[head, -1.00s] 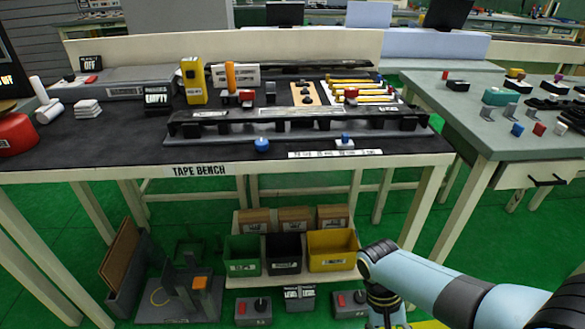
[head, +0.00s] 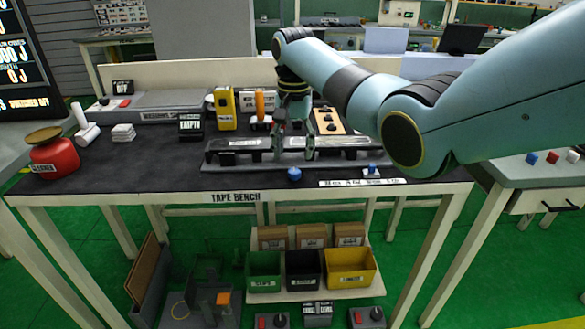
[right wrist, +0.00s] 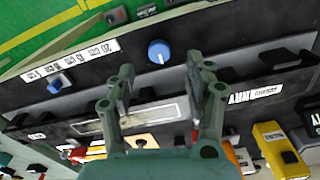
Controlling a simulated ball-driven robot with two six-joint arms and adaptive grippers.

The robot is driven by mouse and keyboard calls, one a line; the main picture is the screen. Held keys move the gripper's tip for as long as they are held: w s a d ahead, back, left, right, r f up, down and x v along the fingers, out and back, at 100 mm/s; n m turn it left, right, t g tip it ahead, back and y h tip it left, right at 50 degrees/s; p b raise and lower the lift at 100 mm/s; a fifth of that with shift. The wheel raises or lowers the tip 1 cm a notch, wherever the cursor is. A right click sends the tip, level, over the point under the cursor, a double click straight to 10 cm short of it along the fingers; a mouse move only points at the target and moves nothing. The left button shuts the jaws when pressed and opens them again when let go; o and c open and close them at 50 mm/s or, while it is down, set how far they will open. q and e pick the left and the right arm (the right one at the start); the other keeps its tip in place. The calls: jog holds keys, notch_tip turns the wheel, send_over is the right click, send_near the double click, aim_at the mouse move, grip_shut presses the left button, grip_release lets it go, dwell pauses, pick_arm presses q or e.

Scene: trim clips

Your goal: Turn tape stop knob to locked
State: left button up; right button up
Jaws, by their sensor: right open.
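A round blue knob (head: 294,174) sits at the front edge of the dark tape bench (head: 110,170), in front of the long black fixture (head: 230,156). In the right wrist view the blue knob (right wrist: 158,51) shows a short white mark on its lower side. My right gripper (head: 294,147) is above the fixture, behind the knob. In the right wrist view its two fingers (right wrist: 160,74) are spread apart with nothing between them, and the knob shows beyond the tips, apart from them. A smaller blue part on a white base (head: 371,170) stands to the right. My left gripper is not in view.
A printed label strip (head: 362,182) lies along the front edge. A yellow device (head: 225,109), an orange part (head: 260,103) and a tan board (head: 328,121) stand behind the fixture. A red scale (head: 55,158) is at the left. My right arm hides the bench's back right.

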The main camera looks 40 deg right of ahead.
aim_at(294, 172)
notch_tip(294, 172, down, 6)
jog(key=shift+b, duration=0.35)
grip_shut()
